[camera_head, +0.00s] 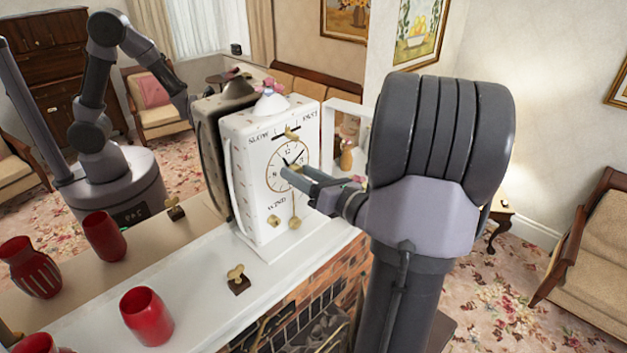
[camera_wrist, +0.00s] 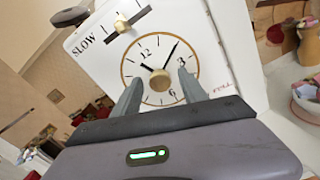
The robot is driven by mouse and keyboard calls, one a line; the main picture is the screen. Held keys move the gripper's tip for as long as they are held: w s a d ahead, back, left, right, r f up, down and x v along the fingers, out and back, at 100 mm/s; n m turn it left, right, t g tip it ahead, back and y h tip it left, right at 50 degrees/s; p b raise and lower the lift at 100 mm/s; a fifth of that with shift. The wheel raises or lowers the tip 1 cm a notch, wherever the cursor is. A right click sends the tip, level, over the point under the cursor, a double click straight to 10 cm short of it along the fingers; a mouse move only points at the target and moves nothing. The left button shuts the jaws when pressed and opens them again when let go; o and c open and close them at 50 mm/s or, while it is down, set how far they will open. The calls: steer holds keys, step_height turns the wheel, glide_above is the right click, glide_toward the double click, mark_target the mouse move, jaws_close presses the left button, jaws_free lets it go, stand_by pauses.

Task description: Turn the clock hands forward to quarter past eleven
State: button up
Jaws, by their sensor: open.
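The white clock (camera_head: 262,160) stands upright on the mantel. In the wrist view, its round dial (camera_wrist: 127,76) appears tilted. The short black hand (camera_wrist: 146,68) points near eleven. The long black hand (camera_wrist: 172,54) points near two, so the clock reads roughly ten past eleven. A brass knob (camera_wrist: 159,80) sits at the dial's centre. My gripper (camera_head: 296,176) is in front of the dial. In the wrist view its fingers (camera_wrist: 160,80) are apart, one on each side of the knob. I cannot tell whether either touches it. The lower left of the dial is partly hidden by a finger.
A brass slider (camera_head: 291,133) is above the dial; a winding key (camera_head: 274,221) and a pendulum disc (camera_head: 295,223) are below. A winged brass key (camera_head: 237,279) and a red vase (camera_head: 147,317) stand on the mantel (camera_head: 205,285). A mirror behind reflects my arm and the vases.

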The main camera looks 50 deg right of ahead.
steer(key=s+a+b, duration=0.2)
steer(key=s, duration=1.5)
steer(key=shift+b, duration=0.3)
steer(key=w+d+n+p, duration=0.1)
steer(key=w+n, duration=0.4)
steer(key=w, duration=1.1)
steer(key=shift+w+d+f+p, duration=0.15)
steer(key=shift+w+d+p, duration=0.05)
steer(key=shift+d+p, duration=0.25)
steer(key=shift+c, duration=0.4)
jaws_close()
